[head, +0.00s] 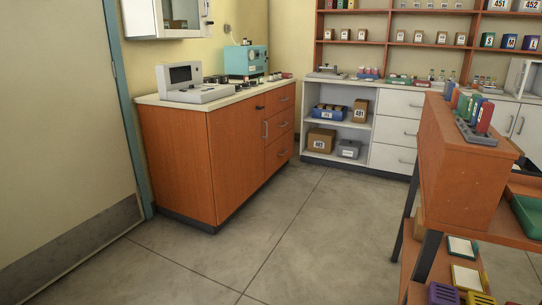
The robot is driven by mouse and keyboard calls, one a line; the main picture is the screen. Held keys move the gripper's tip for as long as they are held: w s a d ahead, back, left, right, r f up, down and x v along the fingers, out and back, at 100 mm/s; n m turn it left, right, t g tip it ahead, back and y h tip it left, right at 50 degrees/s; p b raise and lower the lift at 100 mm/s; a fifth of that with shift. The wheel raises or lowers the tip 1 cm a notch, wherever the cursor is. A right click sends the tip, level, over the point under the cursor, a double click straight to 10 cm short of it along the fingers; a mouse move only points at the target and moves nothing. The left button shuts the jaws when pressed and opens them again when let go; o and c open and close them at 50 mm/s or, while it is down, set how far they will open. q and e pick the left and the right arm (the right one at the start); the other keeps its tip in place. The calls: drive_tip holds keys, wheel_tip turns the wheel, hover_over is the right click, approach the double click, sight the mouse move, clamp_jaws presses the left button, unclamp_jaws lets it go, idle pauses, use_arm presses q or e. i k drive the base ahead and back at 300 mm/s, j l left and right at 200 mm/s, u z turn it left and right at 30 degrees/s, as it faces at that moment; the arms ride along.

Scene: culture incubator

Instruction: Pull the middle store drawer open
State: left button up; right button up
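Two drawer stacks are in the head view, and I cannot tell which one is the store. The wooden cabinet (180,160) has a stack at its right end, where the middle drawer (280,124) looks shut. The white unit at the back wall has a stack of white drawers, and its middle drawer (396,131) also looks shut, with a dark bar handle. Neither of my grippers is in view.
An orange desk-like stand (465,150) with binders blocks the right foreground. Open white shelves (337,133) hold boxes left of the white drawers. A door (60,140) is at left. The grey tiled floor (290,240) in the middle is clear.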

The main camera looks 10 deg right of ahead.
sight(402, 131)
drive_tip(key=i+j+u, duration=0.1)
drive_tip(key=i, duration=0.35)
drive_tip(key=i+j+u, duration=0.1)
drive_tip(key=i+j, duration=0.15)
drive_tip(key=i, duration=0.25)
drive_tip(key=i+j+u, duration=0.1)
drive_tip(key=i, duration=0.35)
drive_tip(key=i+l+z, duration=0.1)
drive_tip(key=i+z, duration=0.6)
drive_tip(key=i, duration=0.2)
drive_tip(key=i+j+z, duration=0.2)
drive_tip(key=i+z, duration=0.45)
drive_tip(key=i, duration=0.25)
drive_tip(key=i+j+z, duration=0.1)
drive_tip(key=i+z, duration=0.15)
drive_tip(key=i, duration=0.25)
drive_tip(key=i+j+z, duration=0.25)
drive_tip(key=i, duration=0.25)
drive_tip(key=i+j+z, duration=0.25)
drive_tip(key=i, duration=0.2)
drive_tip(key=i+j+z, duration=0.25)
drive_tip(key=i, duration=0.2)
